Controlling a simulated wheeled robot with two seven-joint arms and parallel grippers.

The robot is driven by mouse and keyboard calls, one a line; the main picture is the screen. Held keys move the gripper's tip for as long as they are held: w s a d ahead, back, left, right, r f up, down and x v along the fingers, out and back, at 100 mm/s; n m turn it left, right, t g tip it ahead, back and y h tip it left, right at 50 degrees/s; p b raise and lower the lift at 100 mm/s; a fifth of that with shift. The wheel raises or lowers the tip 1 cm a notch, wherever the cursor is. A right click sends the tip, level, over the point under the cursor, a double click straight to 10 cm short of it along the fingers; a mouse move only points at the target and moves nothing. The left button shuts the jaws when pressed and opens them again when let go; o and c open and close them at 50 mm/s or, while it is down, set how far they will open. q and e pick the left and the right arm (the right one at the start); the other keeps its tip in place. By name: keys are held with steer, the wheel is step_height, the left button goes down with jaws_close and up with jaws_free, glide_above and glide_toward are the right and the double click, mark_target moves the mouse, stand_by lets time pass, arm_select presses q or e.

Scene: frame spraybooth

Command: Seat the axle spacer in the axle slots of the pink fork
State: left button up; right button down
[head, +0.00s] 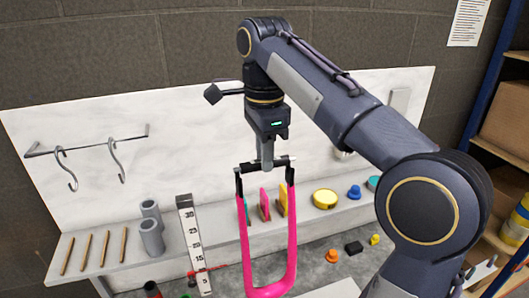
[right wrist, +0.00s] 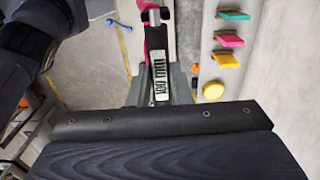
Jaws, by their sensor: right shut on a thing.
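The pink fork (head: 291,235) shows in the head view as a U with its bend low and both legs pointing up, ending in black tips. The axle spacer (head: 281,161) lies crosswise at the level of these tips, spanning the gap between the legs. Its white "100 mm" label shows in the right wrist view (right wrist: 160,80). My right gripper (head: 266,160) points down and is shut on the spacer near its middle. I cannot tell whether the spacer's ends are in the slots or just above them. My left gripper is not in view.
Behind the fork is a shelf with colored pads (head: 265,204), a yellow tin (head: 325,198) and grey tubes (head: 152,237). A numbered scale (head: 193,240) stands left of the fork. Two hooks (head: 116,160) hang from a wall rail. Shelving with boxes (head: 507,120) is at right.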

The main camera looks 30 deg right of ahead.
steer(key=shift+f+b, duration=0.85)
steer(key=shift+f, duration=0.45)
steer(key=c, duration=1.2)
jaws_free()
steer(key=shift+c, duration=0.2)
steer(key=shift+r, duration=0.1)
steer(key=shift+r, duration=0.25)
step_height(320, 180, up, 7)
steer(key=p, duration=0.4)
steer(key=shift+r+p, duration=0.15)
steer(key=shift+p, duration=0.15)
